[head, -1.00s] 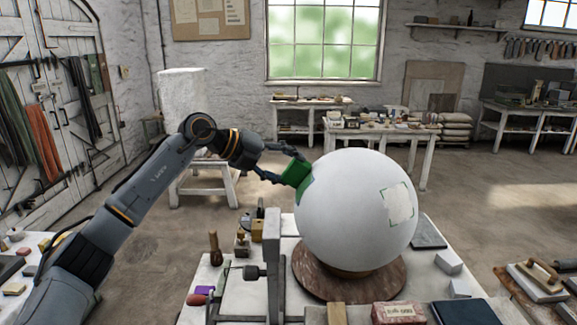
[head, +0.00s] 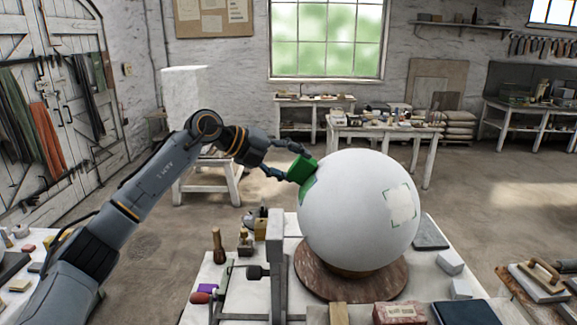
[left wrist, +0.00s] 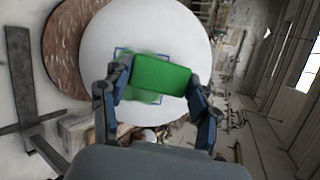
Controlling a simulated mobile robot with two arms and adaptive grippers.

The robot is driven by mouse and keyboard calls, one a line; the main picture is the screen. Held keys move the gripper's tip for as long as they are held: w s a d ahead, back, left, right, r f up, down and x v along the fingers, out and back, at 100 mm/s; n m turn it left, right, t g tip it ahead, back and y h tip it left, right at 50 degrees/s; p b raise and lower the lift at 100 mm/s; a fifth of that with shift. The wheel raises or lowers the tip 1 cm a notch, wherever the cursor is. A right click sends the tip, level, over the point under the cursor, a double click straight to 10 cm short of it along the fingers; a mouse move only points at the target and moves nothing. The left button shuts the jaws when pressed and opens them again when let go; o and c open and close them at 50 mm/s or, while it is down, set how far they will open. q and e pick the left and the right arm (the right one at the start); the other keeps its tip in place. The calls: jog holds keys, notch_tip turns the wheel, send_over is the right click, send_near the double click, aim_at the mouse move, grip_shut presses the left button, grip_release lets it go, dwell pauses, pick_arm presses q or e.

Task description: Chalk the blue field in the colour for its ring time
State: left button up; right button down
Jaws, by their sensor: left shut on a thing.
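A large white plaster sphere (head: 350,225) rests on a round reddish-brown base (head: 310,283). My left gripper (head: 300,165) is shut on a green chalk block (head: 303,171) at the sphere's upper left side; the block also shows in the left wrist view (left wrist: 161,76). There, blue marks (left wrist: 122,50) frame the field behind the block, and green colour (left wrist: 143,97) shows on the field below it. The block hides much of this field. In the head view, a green patch (head: 308,188) shows just under the block. A cream field (head: 400,206) with green corner marks sits on the sphere's right side. My right gripper is not in view.
The bench around the base holds a clamp-like stand (head: 276,265), a wooden-handled tool (head: 218,245), white blocks (head: 450,262), a red-and-white box (head: 398,313) and a dark book (head: 463,312). Open floor lies behind the bench.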

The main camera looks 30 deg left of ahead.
pick_arm(q)
jog(key=shift+w+d+r, duration=0.15)
jog(key=shift+d+r, duration=0.15)
jog(key=shift+r, duration=0.1)
jog(key=shift+s+a+f+b, duration=0.15)
jog(key=shift+a+f, duration=0.1)
jog(key=shift+a, duration=0.2)
jog(key=shift+s+a+f+b, duration=0.15)
jog(key=shift+a+f, duration=0.05)
jog(key=shift+a, duration=0.25)
jog(key=shift+s+a, duration=0.1)
jog(key=shift+a, duration=0.1)
jog(key=shift+r, duration=0.15)
jog(key=shift+s+a+r+p, duration=0.15)
jog(key=shift+a+r+p, duration=0.2)
jog(key=shift+a, duration=0.2)
jog(key=shift+s+a+r, duration=0.25)
jog(key=shift+a, duration=0.2)
